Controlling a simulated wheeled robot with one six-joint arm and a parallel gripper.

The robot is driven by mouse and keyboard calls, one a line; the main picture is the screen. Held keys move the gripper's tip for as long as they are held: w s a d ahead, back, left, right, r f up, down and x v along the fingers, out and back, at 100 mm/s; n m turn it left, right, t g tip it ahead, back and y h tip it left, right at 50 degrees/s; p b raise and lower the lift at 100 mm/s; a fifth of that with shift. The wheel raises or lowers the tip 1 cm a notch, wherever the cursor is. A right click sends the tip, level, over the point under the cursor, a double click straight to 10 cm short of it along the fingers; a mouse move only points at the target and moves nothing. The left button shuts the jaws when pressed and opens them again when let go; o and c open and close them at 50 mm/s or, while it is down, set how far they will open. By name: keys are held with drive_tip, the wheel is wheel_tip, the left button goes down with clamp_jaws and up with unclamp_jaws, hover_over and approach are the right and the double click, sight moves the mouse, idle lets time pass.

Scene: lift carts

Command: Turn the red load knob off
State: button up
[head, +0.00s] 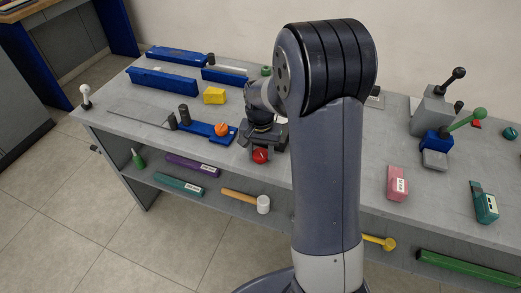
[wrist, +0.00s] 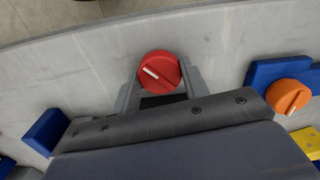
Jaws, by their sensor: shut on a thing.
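The red load knob (head: 260,156) sits at the front edge of the grey bench top, just below my gripper (head: 262,140). In the wrist view the red knob (wrist: 160,72) is round, with a short white mark slanting across its face. My gripper's two grey fingers (wrist: 160,84) stand on either side of it, shut on it. The palm hides what lies behind the knob.
An orange knob (head: 221,129) on a blue block is close to the left; it also shows in the wrist view (wrist: 289,96). A yellow block (head: 214,95) and blue bars lie behind. A pink block (head: 397,183) is right. A lower shelf (head: 237,186) holds tools.

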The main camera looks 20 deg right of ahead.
sight(260, 153)
drive_tip(key=n, duration=1.3)
drive_tip(key=shift+n+p, duration=0.3)
drive_tip(key=shift+n, duration=0.1)
drive_tip(key=n, duration=1.3)
drive_tip(key=shift+n, duration=0.3)
drive_tip(key=o, duration=1)
wheel_tip(260, 153, up, 11)
drive_tip(key=shift+p, duration=0.3)
drive_tip(key=shift+s+f, duration=0.1)
drive_tip(key=shift+f, duration=0.1)
